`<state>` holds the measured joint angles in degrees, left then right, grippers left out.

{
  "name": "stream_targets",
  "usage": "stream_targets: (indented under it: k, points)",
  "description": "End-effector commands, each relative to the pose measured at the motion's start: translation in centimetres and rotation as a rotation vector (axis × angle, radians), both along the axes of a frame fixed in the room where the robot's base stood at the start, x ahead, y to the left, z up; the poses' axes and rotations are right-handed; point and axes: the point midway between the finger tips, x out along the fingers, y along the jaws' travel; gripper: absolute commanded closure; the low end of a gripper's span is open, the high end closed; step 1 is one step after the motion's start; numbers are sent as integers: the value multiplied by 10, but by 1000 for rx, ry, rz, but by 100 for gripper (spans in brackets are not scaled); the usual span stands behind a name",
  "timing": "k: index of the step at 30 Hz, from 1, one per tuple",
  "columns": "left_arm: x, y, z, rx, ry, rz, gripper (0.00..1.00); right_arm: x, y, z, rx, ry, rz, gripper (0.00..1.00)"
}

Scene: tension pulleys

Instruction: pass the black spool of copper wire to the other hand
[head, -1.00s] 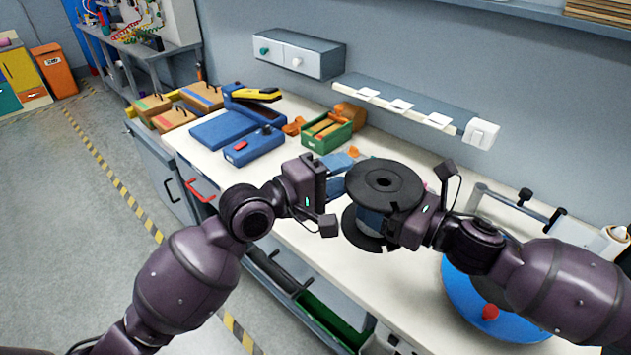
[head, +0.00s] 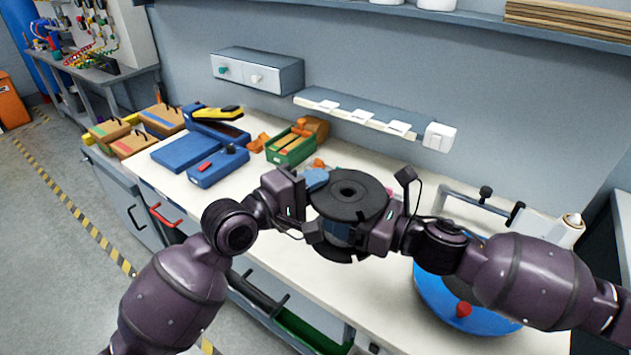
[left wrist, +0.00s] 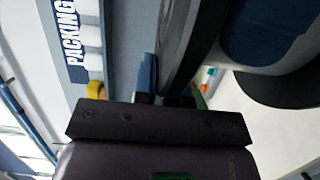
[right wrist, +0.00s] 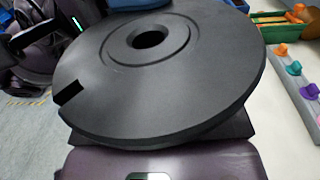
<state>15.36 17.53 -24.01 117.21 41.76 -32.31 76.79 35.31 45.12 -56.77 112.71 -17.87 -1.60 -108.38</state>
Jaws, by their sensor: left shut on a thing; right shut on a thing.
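The black spool (head: 350,208) is held upright between my two grippers above the bench, its hub hole facing up. The winding between its two flanges looks dark blue. My right gripper (head: 374,232) is shut on it from the right. My left gripper (head: 308,217) is shut on it from the left. In the left wrist view the spool (left wrist: 272,35) fills the upper right, close to the gripper's fingers (left wrist: 168,98). In the right wrist view the top flange (right wrist: 205,88) fills most of the picture and hides the fingertips.
The bench (head: 275,228) lies below the spool. Blue cases (head: 183,152), a green bin (head: 292,148) and a yellow-handled tool (head: 218,113) stand behind on the left. A blue disc (head: 432,295) with a red knob sits under my right arm. A wall shelf (head: 350,112) runs behind.

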Motion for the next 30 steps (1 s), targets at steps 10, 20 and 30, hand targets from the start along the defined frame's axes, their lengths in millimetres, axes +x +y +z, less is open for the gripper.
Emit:
stream_targets:
  k: [10,20,30]
  points:
    - [0,0,4,-7,-6,-1,100,0,0,-1,-2,0,-1,0]
    - [0,0,3,-5,-5,-1,100,-2,-6,-1,-2,1,-2,0]
    - [0,0,3,-5,-5,-1,100,-26,-53,-2,-4,2,-4,0]
